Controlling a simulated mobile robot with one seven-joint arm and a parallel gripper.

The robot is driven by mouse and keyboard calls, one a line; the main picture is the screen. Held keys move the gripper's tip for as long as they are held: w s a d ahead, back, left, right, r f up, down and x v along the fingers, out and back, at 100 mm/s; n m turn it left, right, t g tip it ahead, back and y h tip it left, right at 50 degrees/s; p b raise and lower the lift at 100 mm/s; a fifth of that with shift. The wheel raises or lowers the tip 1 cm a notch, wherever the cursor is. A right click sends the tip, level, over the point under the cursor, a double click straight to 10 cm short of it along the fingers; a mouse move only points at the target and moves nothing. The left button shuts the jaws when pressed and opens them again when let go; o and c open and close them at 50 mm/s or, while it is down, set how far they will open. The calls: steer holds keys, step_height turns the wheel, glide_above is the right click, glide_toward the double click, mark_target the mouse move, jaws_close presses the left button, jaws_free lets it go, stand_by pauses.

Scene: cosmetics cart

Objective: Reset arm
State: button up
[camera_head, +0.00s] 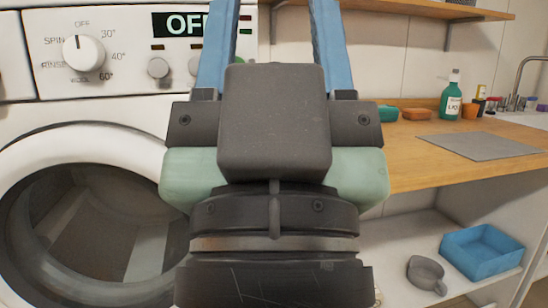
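My gripper (275,22) fills the middle of the head view, seen from behind. Its two blue fingers rise to the top edge and stand well apart, with the washing machine panel showing between them. Nothing shows between the visible parts of the fingers; their tips are cut off by the frame. A pale green part (362,172) shows on both sides of the dark gripper body; I cannot tell whether it belongs to the gripper.
A white washing machine (120,105) is at left, its round door (85,215) seemingly shut. A wooden counter (430,172) at right holds a grey mat (480,146), a green bottle (451,98) and sponges. A lower shelf holds a blue bin (485,252) and a grey cup (426,274).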

step_height(320, 180, up, 37)
steer(key=p, duration=3.5)
steer(key=shift+w, duration=0.2)
steer(key=shift+r, duration=0.1)
